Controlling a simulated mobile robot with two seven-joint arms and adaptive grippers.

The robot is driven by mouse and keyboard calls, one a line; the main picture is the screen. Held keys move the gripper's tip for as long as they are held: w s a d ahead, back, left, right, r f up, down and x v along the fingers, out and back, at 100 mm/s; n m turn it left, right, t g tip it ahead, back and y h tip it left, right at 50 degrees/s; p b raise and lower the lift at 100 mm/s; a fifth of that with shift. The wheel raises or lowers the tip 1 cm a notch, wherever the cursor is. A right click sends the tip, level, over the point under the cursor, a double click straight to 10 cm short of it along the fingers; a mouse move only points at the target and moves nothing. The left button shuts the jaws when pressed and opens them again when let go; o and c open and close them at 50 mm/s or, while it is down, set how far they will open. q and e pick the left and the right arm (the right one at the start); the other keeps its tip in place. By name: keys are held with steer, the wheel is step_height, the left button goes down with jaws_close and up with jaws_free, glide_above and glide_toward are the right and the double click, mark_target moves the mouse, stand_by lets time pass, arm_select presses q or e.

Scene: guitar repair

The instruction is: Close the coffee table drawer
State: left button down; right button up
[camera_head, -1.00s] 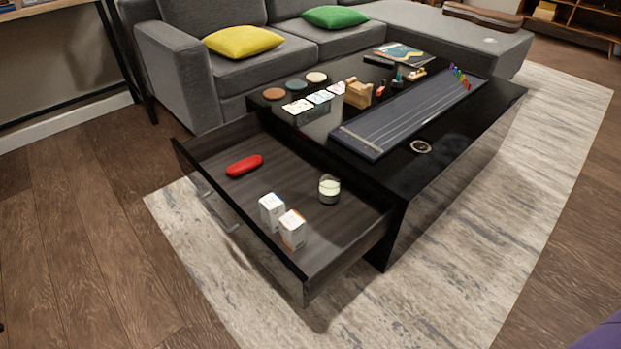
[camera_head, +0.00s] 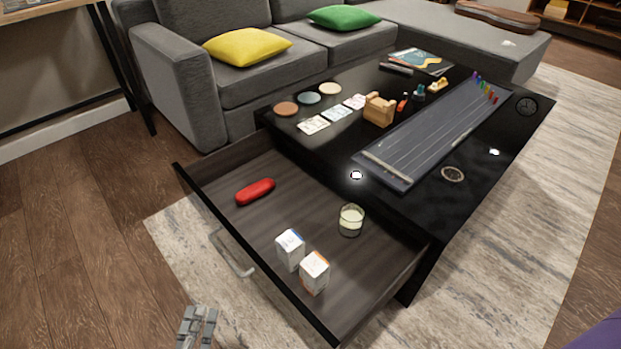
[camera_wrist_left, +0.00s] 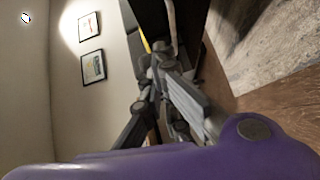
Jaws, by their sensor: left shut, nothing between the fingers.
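The black coffee table (camera_head: 480,170) has its drawer (camera_head: 225,225) pulled well out toward the lower left. A metal bar handle (camera_head: 235,257) is on the drawer front. Inside lie a red case (camera_head: 255,191), a candle in a glass (camera_head: 350,219) and two small white boxes (camera_head: 290,249) (camera_head: 314,272). My left gripper (camera_head: 199,313) is at the bottom edge, shut and empty, in front of the drawer and apart from the handle. It also shows in the left wrist view (camera_wrist_left: 186,98). My right gripper is out of view.
The tabletop holds a dark fretboard-like board (camera_head: 440,135), a wooden block (camera_head: 379,110), cards and coasters. A grey sofa (camera_head: 190,100) stands behind. Wood floor (camera_head: 80,240) in front of the drawer is clear; a pale rug (camera_head: 480,285) lies under the table.

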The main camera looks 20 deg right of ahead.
arm_select(q)
steer(key=w+d+r+b, duration=0.1)
steer(key=w+d, duration=0.3)
steer(key=w, duration=0.3)
steer(key=w+d+r+n+b, duration=0.1)
steer(key=w+d+b, duration=0.1)
steer(key=w+d, duration=0.2)
steer(key=w, duration=0.3)
steer(key=shift+w+d+t, duration=0.15)
steer(key=shift+d+t, duration=0.2)
steer(key=shift+t, duration=0.05)
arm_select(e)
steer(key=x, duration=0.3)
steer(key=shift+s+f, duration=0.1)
